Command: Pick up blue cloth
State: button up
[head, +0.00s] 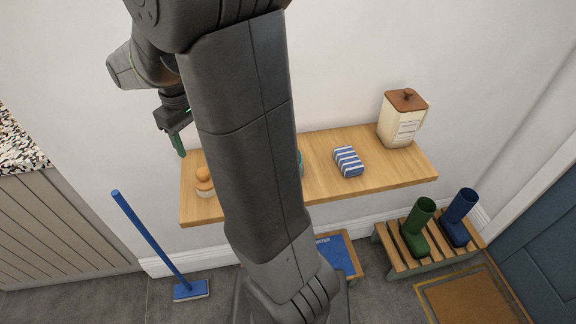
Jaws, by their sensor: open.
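The blue cloth (348,161) is a folded, blue-and-white striped piece lying on the wooden shelf (400,172), right of the middle. My gripper (180,143) is at the upper left, above and near the shelf's left end, with its green-tipped fingers pointing down. It is open, holds nothing that I can see and is well to the left of the cloth. My own arm crosses the middle of the view and hides part of the shelf.
A cream canister (402,118) with a brown lid stands right of the cloth. A brush with an orange-brown top (204,182) stands at the shelf's left end. A green object (301,163) is mostly hidden by my arm. Below are a blue broom (160,245) and a boot rack (400,258).

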aim_at(350, 164)
jog(key=l+u, duration=0.3)
jog(key=u, duration=0.15)
jog(key=l+u, duration=0.45)
jog(key=j, duration=0.1)
